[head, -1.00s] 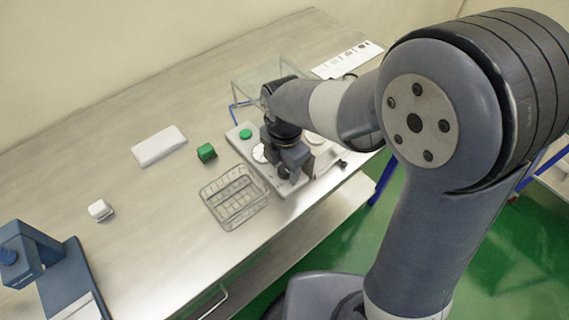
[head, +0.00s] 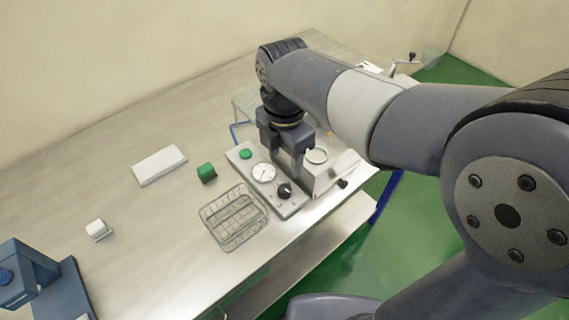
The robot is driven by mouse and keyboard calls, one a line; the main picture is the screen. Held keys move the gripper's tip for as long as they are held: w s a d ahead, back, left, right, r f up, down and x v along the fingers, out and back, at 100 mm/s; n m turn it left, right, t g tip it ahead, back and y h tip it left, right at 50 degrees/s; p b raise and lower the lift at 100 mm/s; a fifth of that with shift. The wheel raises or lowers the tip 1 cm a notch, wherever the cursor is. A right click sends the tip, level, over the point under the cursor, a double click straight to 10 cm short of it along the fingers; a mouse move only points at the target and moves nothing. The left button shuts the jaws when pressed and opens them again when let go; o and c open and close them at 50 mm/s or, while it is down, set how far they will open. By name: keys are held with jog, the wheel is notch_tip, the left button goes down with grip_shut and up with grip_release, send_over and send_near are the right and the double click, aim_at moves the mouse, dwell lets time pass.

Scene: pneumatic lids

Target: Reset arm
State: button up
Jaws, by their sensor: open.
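My gripper (head: 286,158) points down over the grey panel device (head: 290,206) near the table's right front edge. Its jaws are open, and nothing shows between them. The device has a green button (head: 245,154), a round white dial (head: 264,172) and a black knob (head: 284,191).
A wire basket (head: 233,217) stands left of the device. A blue stand (head: 38,278) is at the lower left. The table's back left is clear.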

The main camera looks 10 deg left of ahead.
aim_at(285, 188)
dwell(0.3)
notch_tip(285, 188, down, 11)
jog(key=shift+r, duration=0.1)
dwell(0.4)
jog(key=shift+r, duration=0.1)
dwell(0.4)
